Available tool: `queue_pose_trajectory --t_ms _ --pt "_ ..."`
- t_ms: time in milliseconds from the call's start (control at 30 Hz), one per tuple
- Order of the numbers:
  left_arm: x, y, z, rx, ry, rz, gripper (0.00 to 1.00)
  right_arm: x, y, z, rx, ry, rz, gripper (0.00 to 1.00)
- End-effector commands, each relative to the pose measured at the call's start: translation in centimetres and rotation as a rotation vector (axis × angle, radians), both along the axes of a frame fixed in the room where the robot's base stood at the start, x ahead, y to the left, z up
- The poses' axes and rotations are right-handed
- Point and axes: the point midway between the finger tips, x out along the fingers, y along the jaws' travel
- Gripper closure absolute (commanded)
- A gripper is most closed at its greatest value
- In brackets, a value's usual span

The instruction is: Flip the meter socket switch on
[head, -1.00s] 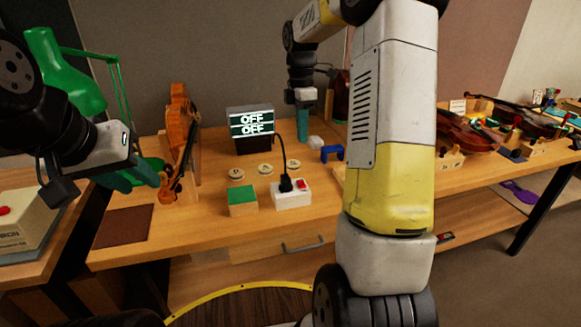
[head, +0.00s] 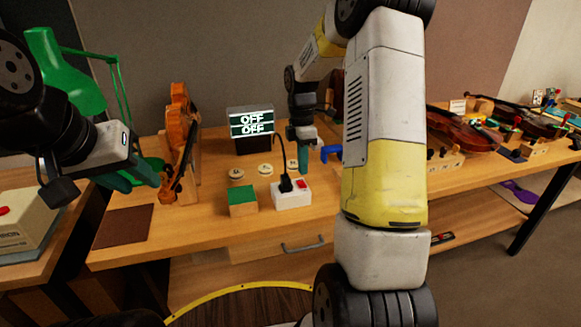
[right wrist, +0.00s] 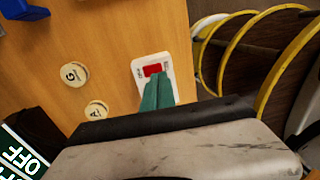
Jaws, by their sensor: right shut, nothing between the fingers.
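The meter socket (head: 293,199) is a white box on the bench, with a black plug and cord in its left part and a red switch (head: 303,184) on its right. The dark meter display (head: 250,146) behind it reads OFF on two lines. My right gripper (head: 303,170) is shut and empty, its teal fingers pointing down just behind the socket. In the right wrist view its fingertips (right wrist: 157,80) overlap the socket (right wrist: 139,70) beside the red switch (right wrist: 154,68); contact is unclear. My left gripper (head: 145,177) hangs at the left near the violin.
An upright violin (head: 179,130) stands at the left. A green-topped block (head: 242,202) sits left of the socket, with round lettered discs (head: 265,170) behind. A blue bracket (head: 331,153) lies to the right. Violins (head: 460,133) lie farther right. The bench front is clear.

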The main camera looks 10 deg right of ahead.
Motion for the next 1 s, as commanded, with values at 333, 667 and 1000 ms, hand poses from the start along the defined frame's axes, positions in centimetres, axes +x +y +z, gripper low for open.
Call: queue_pose_trajectory --t_ms 333,667,1000 --pt "0.0 0.0 0.0 0.0 0.0 0.0 0.64 -0.5 0.0 -3.9 0.0 0.001 -0.001 1.0" --pt "0.0 0.0 0.0 0.0 0.0 0.0 0.64 -0.5 0.0 -4.0 0.0 -0.001 0.0 1.0" --pt "0.0 0.0 0.0 0.0 0.0 0.0 0.64 -0.8 0.0 -4.6 0.001 0.003 0.0 1.0"
